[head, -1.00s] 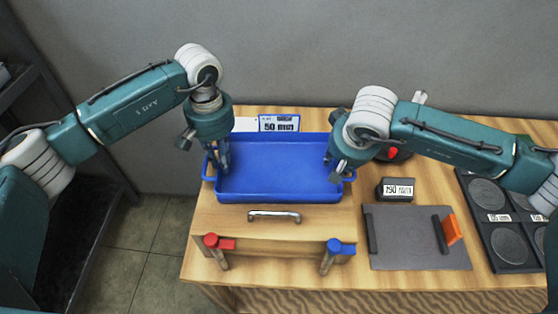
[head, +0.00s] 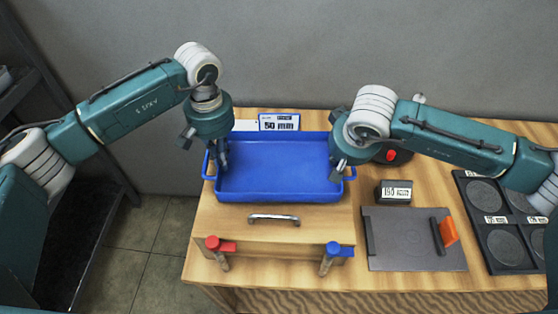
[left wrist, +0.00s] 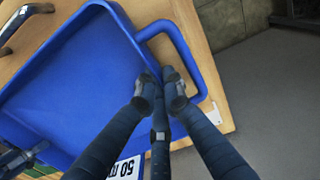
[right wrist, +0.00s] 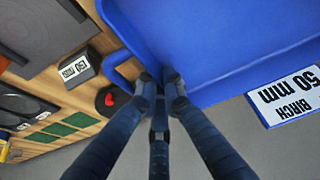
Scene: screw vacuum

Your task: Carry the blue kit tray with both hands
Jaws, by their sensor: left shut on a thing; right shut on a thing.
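The blue kit tray (head: 275,182) sits at the left of the wooden bench and looks empty inside. My left gripper (head: 220,163) is at its left end. In the left wrist view my left gripper (left wrist: 160,88) is shut on the tray's side rim, beside the loop handle (left wrist: 203,68). My right gripper (head: 337,172) is at the right end. In the right wrist view my right gripper (right wrist: 160,88) is shut on the opposite rim, beside that end's handle (right wrist: 117,72). The head view partly hides both sets of fingertips.
A "50 mm" label (head: 279,122) stands behind the tray. A metal drawer handle (head: 273,218), a red-topped clamp (head: 221,246) and a blue-topped clamp (head: 336,252) are in front. A dark box (head: 393,192), grey plate (head: 405,245) and black disc holder (head: 515,262) lie to the right.

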